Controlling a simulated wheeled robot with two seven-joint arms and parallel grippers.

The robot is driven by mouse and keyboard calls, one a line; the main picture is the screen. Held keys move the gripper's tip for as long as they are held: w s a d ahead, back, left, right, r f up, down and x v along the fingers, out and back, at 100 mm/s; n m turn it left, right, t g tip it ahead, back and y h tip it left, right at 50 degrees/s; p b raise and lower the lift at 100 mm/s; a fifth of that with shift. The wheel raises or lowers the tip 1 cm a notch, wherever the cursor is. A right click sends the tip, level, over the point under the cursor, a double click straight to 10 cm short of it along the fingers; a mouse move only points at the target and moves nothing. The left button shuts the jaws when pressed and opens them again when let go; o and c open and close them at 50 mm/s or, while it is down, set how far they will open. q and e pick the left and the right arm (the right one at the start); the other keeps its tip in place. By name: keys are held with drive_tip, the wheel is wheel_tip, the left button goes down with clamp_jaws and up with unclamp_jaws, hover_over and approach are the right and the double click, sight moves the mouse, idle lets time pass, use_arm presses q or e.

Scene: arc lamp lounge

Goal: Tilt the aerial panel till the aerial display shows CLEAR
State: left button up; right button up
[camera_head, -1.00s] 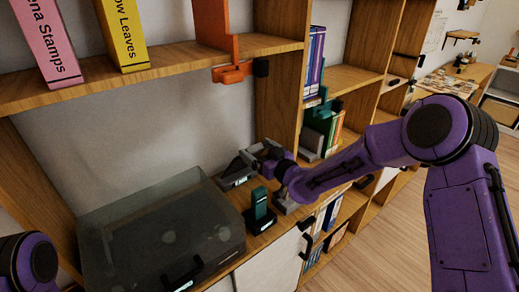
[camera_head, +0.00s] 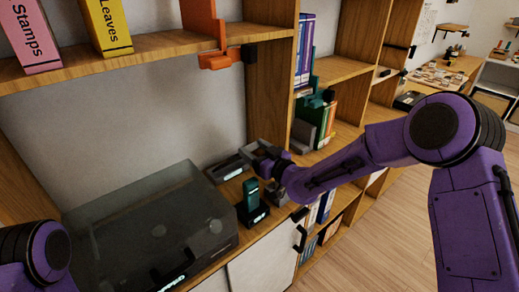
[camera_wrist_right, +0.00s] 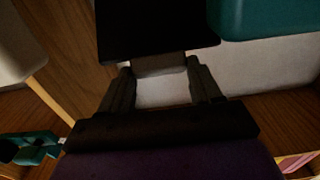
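My right gripper (camera_head: 262,156) reaches over the shelf top beside a small grey unit (camera_head: 228,169). In the right wrist view the two dark fingers (camera_wrist_right: 160,85) stand apart, with a gap between them. A black flat piece (camera_wrist_right: 158,28) with a paler block under it lies just beyond the fingertips; it may be the aerial panel, but I cannot tell, nor whether the fingers touch it. A teal upright handset (camera_head: 251,196) stands in a dark base with a small lit spot. I cannot read any aerial display. Only part of my left arm shows; its gripper is out of view.
A smoky translucent lidded box (camera_head: 150,235) fills the shelf top at left. An orange bracket (camera_head: 222,58) hangs under the upper shelf (camera_head: 140,52). Books (camera_head: 318,125) stand in the bay to the right. A white cabinet door (camera_head: 265,262) is below, with open floor at right.

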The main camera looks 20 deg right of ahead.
drive_tip(key=o, duration=0.4)
drive_tip(key=b+v, duration=0.2)
drive_tip(key=v, duration=0.8)
drive_tip(key=shift+s+b, duration=0.15)
drive_tip(key=shift+b, duration=0.2)
drive_tip(key=shift+d, duration=0.1)
